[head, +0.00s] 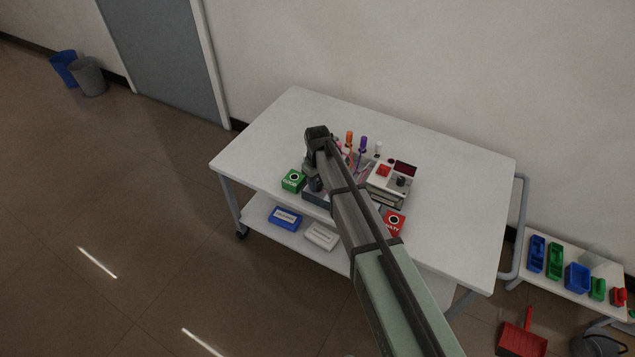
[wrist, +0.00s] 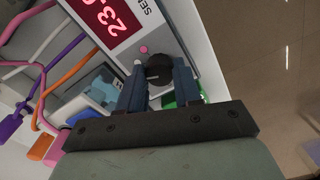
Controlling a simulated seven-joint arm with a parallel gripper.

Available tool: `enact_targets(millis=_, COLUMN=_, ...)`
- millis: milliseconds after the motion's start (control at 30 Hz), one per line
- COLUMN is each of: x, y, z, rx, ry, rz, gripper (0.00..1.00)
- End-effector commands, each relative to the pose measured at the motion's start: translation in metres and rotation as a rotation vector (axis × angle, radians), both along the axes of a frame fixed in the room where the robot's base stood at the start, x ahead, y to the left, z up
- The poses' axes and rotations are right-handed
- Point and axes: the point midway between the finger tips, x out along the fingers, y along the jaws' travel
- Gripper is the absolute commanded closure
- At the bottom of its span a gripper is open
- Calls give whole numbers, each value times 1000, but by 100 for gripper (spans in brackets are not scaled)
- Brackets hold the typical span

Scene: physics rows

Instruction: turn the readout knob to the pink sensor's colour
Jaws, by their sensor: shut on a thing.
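The readout (wrist: 150,18) is a light box with a lit red display, its digits partly cut off, in the wrist view. Its round black knob (wrist: 158,67) sits between the two dark blue fingers of my gripper (wrist: 159,84), which is shut on it. A pink dot (wrist: 143,49) and a white dot (wrist: 138,62) show beside the knob. I cannot make out the knob's pointer. A pink cable (wrist: 38,68) runs at the left. In the head view my gripper (head: 316,184) is low beside the green box, and my arm hides most of the readout.
Orange (wrist: 78,77) and purple (wrist: 62,52) cables lie left of the readout. A green box (head: 293,180) stands left of my gripper. A grey device (head: 388,194) with a red button and a red box (head: 394,221) are to the right. The white table (head: 270,125) is clear at its left.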

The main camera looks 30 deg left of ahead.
Motion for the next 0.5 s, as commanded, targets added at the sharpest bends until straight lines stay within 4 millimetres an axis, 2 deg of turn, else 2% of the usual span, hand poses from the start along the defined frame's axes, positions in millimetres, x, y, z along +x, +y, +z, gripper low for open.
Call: enact_targets(millis=500, x=0, y=1, z=0, rx=2, ry=0, rz=-491, gripper=97)
